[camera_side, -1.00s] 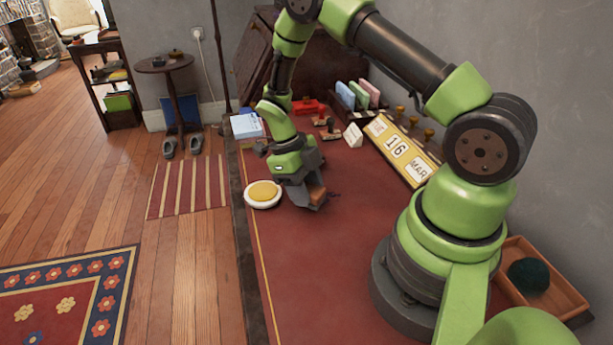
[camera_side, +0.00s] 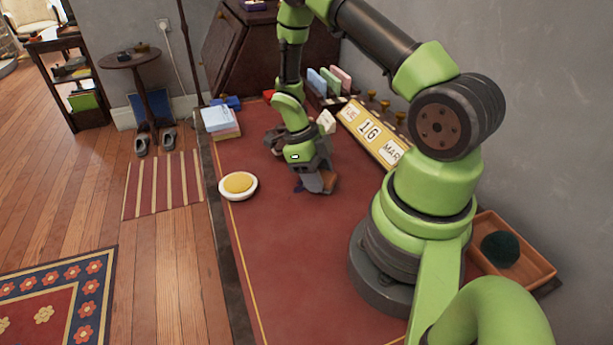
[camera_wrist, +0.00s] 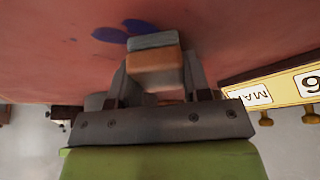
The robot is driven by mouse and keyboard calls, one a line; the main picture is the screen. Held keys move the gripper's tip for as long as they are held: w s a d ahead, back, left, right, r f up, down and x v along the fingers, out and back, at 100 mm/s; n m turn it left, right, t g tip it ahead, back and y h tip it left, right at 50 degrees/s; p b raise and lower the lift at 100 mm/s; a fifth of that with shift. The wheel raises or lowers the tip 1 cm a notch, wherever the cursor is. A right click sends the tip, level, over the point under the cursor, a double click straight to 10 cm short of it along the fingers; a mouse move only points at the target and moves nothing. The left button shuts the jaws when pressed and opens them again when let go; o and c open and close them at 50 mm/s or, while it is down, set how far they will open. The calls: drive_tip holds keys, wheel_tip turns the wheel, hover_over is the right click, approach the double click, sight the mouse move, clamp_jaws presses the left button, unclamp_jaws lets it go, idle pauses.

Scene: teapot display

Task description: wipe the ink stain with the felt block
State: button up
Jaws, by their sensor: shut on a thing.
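My gripper (camera_side: 322,186) is shut on the felt block (camera_side: 330,182), low over the red desk top. In the wrist view the felt block (camera_wrist: 154,62) shows an orange-brown body and a grey layer, held between the two fingers. The ink stain (camera_wrist: 110,35) is a dark blue blotch beside the grey layer, partly hidden by the block. In the side view the stain (camera_side: 298,187) shows as a small dark patch just left of the gripper. I cannot tell whether the felt touches the desk.
A white dish with a yellow pad (camera_side: 238,185) stands left of my gripper near the desk edge. A date calendar (camera_side: 370,132) and stamps stand behind to the right. A paper stack (camera_side: 221,121) lies at the back left. The front of the desk is clear.

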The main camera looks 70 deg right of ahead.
sight(286, 193)
drive_tip(key=shift+s+d, duration=0.75)
drive_tip(key=shift+w+a, duration=3.55)
drive_tip(key=shift+w+d, duration=0.25)
drive_tip(key=shift+s+d, duration=0.1)
drive_tip(key=shift+d, duration=0.2)
drive_tip(key=shift+s+d, duration=3.35)
drive_tip(key=shift+w+a, duration=3.55)
wheel_tip(286, 193, up, 8)
drive_tip(key=shift+r, duration=0.1)
